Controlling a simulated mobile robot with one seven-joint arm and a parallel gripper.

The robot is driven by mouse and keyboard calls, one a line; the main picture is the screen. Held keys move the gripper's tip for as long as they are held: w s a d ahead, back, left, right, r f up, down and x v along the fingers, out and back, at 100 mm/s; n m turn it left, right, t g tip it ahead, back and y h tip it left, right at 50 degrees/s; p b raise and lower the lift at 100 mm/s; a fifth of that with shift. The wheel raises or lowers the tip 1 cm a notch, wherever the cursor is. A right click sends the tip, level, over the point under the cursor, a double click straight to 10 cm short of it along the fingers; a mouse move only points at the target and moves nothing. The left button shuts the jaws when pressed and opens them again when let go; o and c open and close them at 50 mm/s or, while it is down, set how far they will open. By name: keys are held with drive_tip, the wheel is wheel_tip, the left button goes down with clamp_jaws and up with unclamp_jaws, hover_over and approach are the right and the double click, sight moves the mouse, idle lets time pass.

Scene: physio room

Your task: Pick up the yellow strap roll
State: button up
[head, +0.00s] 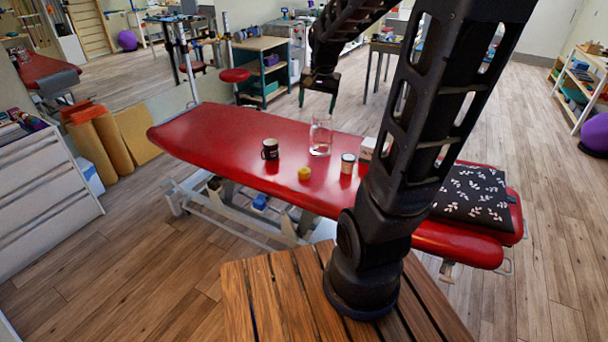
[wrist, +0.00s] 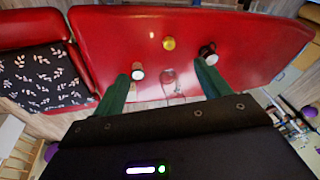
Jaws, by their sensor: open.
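The yellow strap roll (head: 304,174) lies on the red treatment table (head: 215,135), near its front edge. It also shows in the wrist view (wrist: 169,44), beyond my fingertips and roughly between them.
A dark mug (head: 270,149) stands left of the roll. A clear glass jar (head: 321,136) is behind it. A black leaf-patterned cushion (head: 472,195) covers the right end.

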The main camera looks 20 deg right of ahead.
drive_tip(key=w+f+m+g, duration=0.2)
drive_tip(key=w+f+m, duration=0.3)
drive_tip(key=w+f, duration=0.85)
drive_tip(key=m+g, duration=0.1)
drive_tip(key=m, duration=0.4)
hover_over(304, 170)
wheel_tip(304, 170, down, 18)
drive_tip(key=shift+w+a+f, duration=0.1)
drive_tip(key=shift+w+f, duration=0.05)
drive_tip(key=shift+f, duration=5.4)
drive_tip(key=shift+c, duration=0.5)
drive_tip(key=c, duration=1)
